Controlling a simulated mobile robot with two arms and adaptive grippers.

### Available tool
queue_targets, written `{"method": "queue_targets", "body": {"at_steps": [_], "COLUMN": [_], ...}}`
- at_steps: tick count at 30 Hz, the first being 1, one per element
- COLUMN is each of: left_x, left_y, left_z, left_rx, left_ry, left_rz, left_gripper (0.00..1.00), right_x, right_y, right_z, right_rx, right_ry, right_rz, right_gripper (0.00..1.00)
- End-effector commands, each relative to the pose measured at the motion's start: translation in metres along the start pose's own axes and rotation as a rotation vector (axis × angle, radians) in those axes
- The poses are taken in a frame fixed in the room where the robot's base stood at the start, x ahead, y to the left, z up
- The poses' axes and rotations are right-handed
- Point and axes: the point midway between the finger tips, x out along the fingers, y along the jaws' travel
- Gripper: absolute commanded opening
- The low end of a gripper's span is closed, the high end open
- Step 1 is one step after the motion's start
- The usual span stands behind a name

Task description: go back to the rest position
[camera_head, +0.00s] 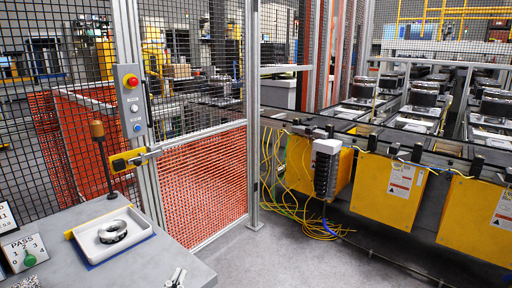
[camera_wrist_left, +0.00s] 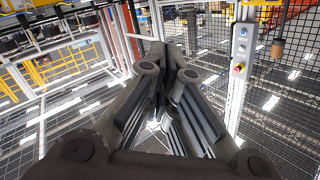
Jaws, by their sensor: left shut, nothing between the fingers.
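My left gripper (camera_wrist_left: 168,62) fills the middle of the left wrist view, its dark fingers drawn together at the tips with nothing between them. In the head view, what looks like its fingertips (camera_head: 176,278) shows small at the bottom edge, over the front of the grey table (camera_head: 160,262). A white tray (camera_head: 140,234) with a metal ring-shaped part (camera_head: 113,231) in it rests on that table, apart from the gripper. My right gripper is in neither view.
A mesh fence (camera_head: 205,190) with a button post (camera_head: 132,105) stands behind the table. A dark knobbed stick (camera_head: 104,160) and PASS sign (camera_head: 25,252) stand at left. Yellow boxes (camera_head: 392,190) line the conveyor at right. Cables (camera_head: 300,215) lie on otherwise clear floor.

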Motion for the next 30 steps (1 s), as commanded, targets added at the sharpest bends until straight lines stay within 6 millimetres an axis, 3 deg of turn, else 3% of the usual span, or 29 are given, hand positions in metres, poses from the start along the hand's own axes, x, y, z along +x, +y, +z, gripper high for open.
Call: {"method": "queue_targets", "body": {"at_steps": [1, 3, 6, 9, 15, 20, 30], "left_x": [-0.014, -0.036, -0.077, -0.12, -0.2, -0.259, -0.235], "left_y": [0.001, 0.004, 0.013, 0.026, 0.05, 0.067, 0.101], "left_z": [0.028, 0.066, 0.114, 0.149, 0.188, 0.201, 0.284], "left_rx": [-0.039, -0.079, -0.127, -0.164, -0.207, -0.233, -0.224], "left_ry": [-0.116, -0.276, -0.501, -0.699, -0.992, -1.176, -1.208], "left_rz": [-0.005, -0.002, 0.026, 0.075, 0.191, 0.296, 0.306], "left_gripper": [0.0, 0.0, 0.0, 0.0, 0.0, 0.0, 0.0], "right_x": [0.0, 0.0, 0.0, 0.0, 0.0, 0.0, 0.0], "right_y": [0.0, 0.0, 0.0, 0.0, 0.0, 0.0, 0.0], "right_z": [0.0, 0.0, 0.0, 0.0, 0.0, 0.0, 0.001], "right_rx": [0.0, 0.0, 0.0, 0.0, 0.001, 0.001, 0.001], "right_ry": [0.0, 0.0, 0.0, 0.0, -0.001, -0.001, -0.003], "right_rz": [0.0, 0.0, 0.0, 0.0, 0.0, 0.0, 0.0], "right_gripper": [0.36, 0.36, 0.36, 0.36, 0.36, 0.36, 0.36]}}
